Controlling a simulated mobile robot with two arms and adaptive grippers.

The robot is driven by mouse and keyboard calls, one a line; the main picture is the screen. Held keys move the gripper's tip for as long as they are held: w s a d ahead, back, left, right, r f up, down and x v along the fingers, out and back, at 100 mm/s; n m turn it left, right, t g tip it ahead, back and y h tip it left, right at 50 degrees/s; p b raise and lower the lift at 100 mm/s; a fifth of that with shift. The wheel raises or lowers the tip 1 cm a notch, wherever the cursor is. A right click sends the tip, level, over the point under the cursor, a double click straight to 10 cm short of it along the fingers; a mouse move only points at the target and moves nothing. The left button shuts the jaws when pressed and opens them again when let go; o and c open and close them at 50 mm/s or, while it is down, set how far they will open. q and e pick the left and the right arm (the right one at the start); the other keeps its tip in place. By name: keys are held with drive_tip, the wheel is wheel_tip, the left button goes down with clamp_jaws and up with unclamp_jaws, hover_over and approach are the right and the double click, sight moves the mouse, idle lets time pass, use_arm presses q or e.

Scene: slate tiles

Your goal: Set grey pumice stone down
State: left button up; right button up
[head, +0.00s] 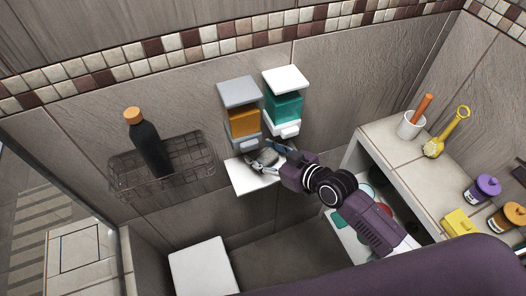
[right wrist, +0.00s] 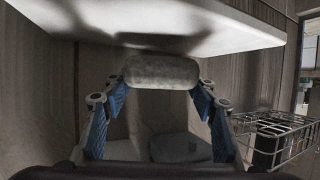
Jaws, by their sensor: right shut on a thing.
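The grey pumice stone (head: 262,158) shows in the head view at the small white shelf (head: 246,182) on the wall, partly hidden by the fingers. My right gripper (head: 270,157) is shut on it, with its arm coming in from the lower right. In the right wrist view the stone (right wrist: 161,71) is a rounded grey block between the two blue-padded fingertips of the right gripper (right wrist: 160,88). The pale shelf surface (right wrist: 240,38) spans the top of that view, with a dark shadow near the stone. I cannot tell whether they touch. My left gripper is not in view.
Two wall dispensers, amber (head: 243,122) and teal (head: 285,106), hang just above the shelf. A wire basket (head: 192,165) with a black bottle (head: 150,148) is to the left. A white stool-like block (head: 203,268) stands below. A ledge (head: 382,140) at right holds a cup, brush and jars.

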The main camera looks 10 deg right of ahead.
drive_tip(key=shift+f, duration=0.7)
drive_tip(key=shift+f, duration=0.35)
drive_tip(key=o, duration=1.1)
drive_tip(key=shift+o, duration=0.2)
drive_tip(key=shift+r, duration=0.1)
drive_tip(key=shift+r, duration=0.1)
